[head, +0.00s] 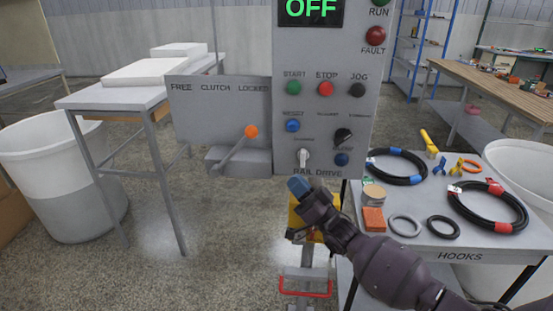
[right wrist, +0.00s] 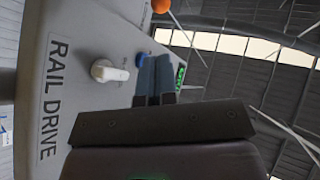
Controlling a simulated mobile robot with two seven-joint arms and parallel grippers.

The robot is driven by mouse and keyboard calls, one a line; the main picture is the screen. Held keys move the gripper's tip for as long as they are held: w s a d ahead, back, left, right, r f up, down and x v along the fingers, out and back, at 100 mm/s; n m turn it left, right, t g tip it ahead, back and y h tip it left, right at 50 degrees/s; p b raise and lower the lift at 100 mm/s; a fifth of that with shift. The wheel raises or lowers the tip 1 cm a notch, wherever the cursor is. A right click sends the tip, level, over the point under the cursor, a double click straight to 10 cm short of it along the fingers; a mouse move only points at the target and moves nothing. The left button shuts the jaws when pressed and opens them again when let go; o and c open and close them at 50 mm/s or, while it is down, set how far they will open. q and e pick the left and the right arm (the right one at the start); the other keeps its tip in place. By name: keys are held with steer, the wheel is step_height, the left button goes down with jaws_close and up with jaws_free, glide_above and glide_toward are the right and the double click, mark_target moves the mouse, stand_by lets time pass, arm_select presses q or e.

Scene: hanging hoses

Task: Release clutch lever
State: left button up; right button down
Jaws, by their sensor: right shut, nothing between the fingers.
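The clutch lever (head: 234,149) is a grey rod with an orange ball knob (head: 251,131). It stands on a grey block in front of a plate (head: 200,112) marked FREE, CLUTCH, LOCKED, and leans right, toward LOCKED. The orange ball also shows at the top edge of the right wrist view (right wrist: 160,5). My right gripper (head: 298,187) is shut and empty, its blue fingers just below the control panel's bottom edge, to the right of and lower than the lever. The fingers also show in the right wrist view (right wrist: 154,76). My left gripper is not in view.
The control panel (head: 310,60) reads OFF and carries several buttons. Its white RAIL DRIVE switch (head: 303,157) is close to my right fingers. A hooks table (head: 450,240) with black hoses and rings stands at right. A grey table (head: 110,97) and white bin (head: 60,185) stand left.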

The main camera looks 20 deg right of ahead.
steer(key=p+x, duration=0.1)
steer(key=x, duration=1.2)
steer(key=shift+w+r, duration=0.2)
steer(key=shift+a+r+p, duration=0.1)
steer(key=shift+p, duration=0.2)
